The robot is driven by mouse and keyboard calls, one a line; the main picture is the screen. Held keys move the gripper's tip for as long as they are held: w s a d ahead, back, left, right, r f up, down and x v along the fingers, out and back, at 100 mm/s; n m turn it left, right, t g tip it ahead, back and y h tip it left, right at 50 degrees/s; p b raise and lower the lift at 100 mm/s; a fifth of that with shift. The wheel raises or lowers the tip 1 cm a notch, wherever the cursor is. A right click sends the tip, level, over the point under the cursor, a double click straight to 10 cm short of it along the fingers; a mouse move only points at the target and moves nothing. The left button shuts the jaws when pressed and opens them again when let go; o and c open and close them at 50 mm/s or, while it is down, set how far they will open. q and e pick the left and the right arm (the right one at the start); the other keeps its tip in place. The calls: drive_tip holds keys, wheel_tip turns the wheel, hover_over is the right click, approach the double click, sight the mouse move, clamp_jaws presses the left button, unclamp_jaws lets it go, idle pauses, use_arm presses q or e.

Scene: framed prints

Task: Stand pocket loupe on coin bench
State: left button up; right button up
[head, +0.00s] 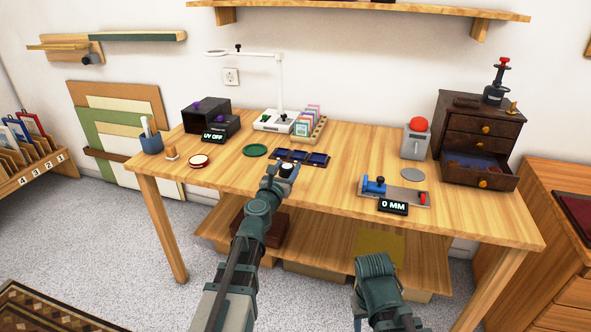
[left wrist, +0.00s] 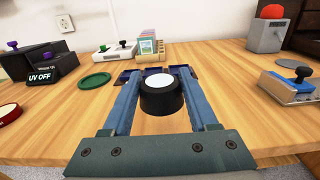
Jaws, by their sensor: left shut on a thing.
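The pocket loupe is a short black cylinder with a white top, seen in the left wrist view (left wrist: 160,92) and small in the head view (head: 287,169). My left gripper (head: 282,172) is shut on it, with one finger on each side in the left wrist view (left wrist: 160,100). The loupe looks upright. It is over the front part of the wooden coin bench (head: 330,190); whether its base touches the top is hidden. My right arm shows low in the head view, but its gripper is not clearly visible.
A dark blue coin tray (head: 302,157) lies just beyond the loupe, with a green disc (head: 255,150) to its left. A caliper device (head: 395,192) with a 0 MM display stands to the right. Bare wood lies between the tray and this device.

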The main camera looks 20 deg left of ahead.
use_arm(q)
drive_tip(key=w, duration=0.6)
drive_tip(key=shift+f, duration=0.3)
drive_tip(key=shift+s+d+f+b, duration=0.1)
drive_tip(key=shift+s+f+b, duration=0.1)
drive_tip(key=shift+b, duration=0.25)
wheel_tip(320, 180, down, 3)
drive_tip(key=b, duration=0.3)
drive_tip(key=shift+w+f, duration=0.1)
drive_tip(key=shift+f, duration=0.05)
use_arm(e)
drive_tip(key=f, duration=0.2)
drive_tip(key=w+f, duration=0.1)
drive_tip(key=f, duration=0.1)
drive_tip(key=shift+a, duration=0.2)
drive_tip(key=shift+f, duration=0.15)
use_arm(q)
drive_tip(key=o, duration=1.3)
drive_tip(key=shift+o, duration=0.2)
